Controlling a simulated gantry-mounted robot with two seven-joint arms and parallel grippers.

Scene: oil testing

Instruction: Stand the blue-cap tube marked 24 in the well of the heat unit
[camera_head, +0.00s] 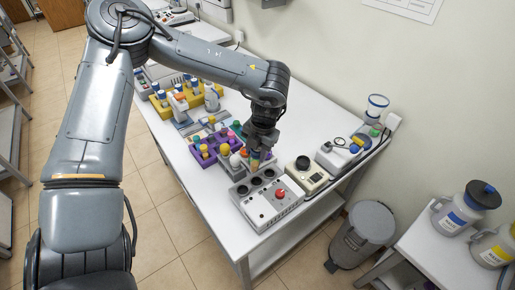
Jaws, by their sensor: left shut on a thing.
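My left gripper (260,148) points down over the work table, just behind the grey box that looks like the heat unit (262,211). It is shut on a small tube (256,163); the fingers hide much of it, and I cannot read a number or be sure of its cap colour. The tube's lower end is close to the box's back edge; I cannot tell whether it touches. The heat unit has a row of dark round wells on top and a red knob in front. My right gripper is not in view.
A purple rack (202,157) with several coloured caps stands left of the gripper. A yellow rack (206,91) with blue-capped bottles is farther back. A beige device (302,176) stands right of the heat unit. A grey bin (362,238) is on the floor.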

